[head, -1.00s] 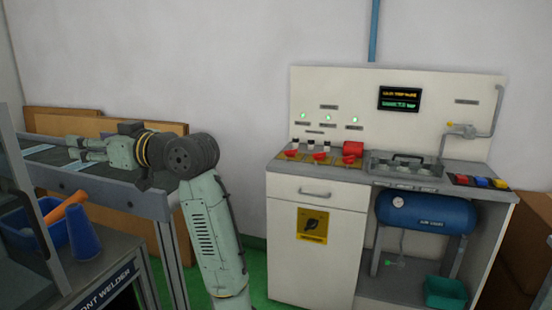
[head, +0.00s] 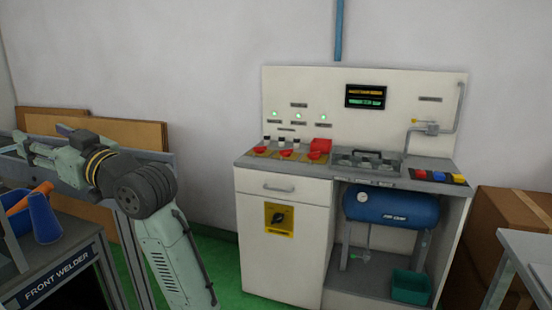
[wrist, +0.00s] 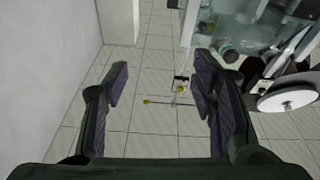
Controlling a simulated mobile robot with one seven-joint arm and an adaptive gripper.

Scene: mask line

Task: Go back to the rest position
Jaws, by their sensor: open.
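My gripper (wrist: 157,100) is open in the wrist view, its two dark fingers apart with nothing between them. Beyond the fingers is a pale tiled floor. In the head view my arm is at the left, bent at the elbow, with its forearm pointing left in front of the conveyor-like bench. The fingertips are not clear in the head view.
A white test cabinet (head: 283,233) with red knobs and a blue air tank (head: 390,208) stands in the middle. A bench labelled front welder (head: 60,278) is at lower left, with a blue cone (head: 43,218). Cardboard boxes (head: 500,225) and a grey table (head: 530,243) are at right.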

